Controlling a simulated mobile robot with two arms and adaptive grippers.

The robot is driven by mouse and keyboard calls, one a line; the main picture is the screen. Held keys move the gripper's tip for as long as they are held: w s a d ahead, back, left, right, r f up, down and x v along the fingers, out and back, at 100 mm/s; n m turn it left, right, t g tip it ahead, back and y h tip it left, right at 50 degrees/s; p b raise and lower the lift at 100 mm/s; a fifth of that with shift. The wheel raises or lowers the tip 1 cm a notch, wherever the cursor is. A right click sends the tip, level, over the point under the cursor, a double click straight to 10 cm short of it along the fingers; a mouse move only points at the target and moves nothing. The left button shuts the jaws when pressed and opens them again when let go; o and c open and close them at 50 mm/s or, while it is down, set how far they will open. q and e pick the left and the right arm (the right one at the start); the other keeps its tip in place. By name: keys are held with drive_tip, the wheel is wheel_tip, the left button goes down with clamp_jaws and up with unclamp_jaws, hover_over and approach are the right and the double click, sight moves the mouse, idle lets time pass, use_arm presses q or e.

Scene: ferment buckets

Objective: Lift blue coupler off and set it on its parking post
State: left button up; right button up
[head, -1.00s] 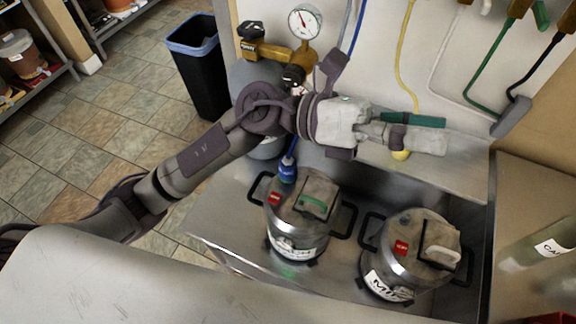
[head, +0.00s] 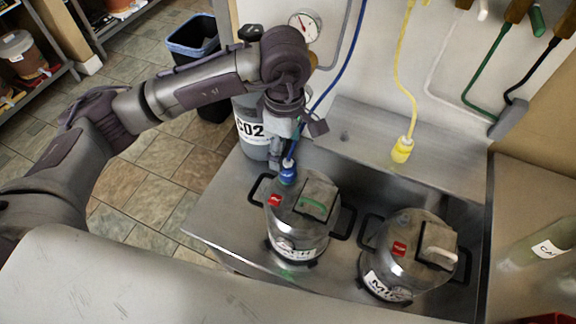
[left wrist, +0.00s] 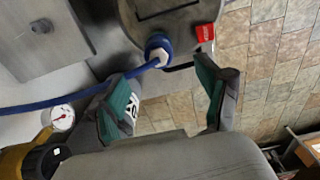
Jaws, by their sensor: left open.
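The blue coupler (head: 288,173) sits on the left edge of the top of the left keg (head: 298,240), with a blue hose rising from it. The coupler also shows in the left wrist view (left wrist: 158,47). A small grey stub (head: 344,136), which looks like a bare post, stands on the steel back ledge. My left gripper (head: 279,160) points down just behind the coupler, partly hidden by my arm. In the left wrist view my gripper (left wrist: 165,85) is open, its green-padded fingers apart, with the coupler just beyond the tips. My right gripper is not in view.
The yellow coupler (head: 402,150) stands on the ledge to the right. A second keg (head: 408,255) stands to the right in the steel sink (head: 335,285). A CO2 cylinder (head: 250,130) with a gauge (head: 305,25) stands behind my gripper. A bin (head: 195,40) is at back left.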

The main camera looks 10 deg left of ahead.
sight(288, 163)
use_arm(q)
wheel_tip(288, 163, down, 3)
drive_tip(key=shift+f, duration=0.1)
drive_tip(key=f+p, duration=0.2)
drive_tip(key=f, duration=0.2)
drive_tip(key=shift+d+f+p, duration=0.3)
drive_tip(key=shift+f+p, duration=0.1)
drive_tip(key=shift+f, duration=0.3)
drive_tip(key=c, duration=1.4)
drive_tip(key=shift+r, duration=0.1)
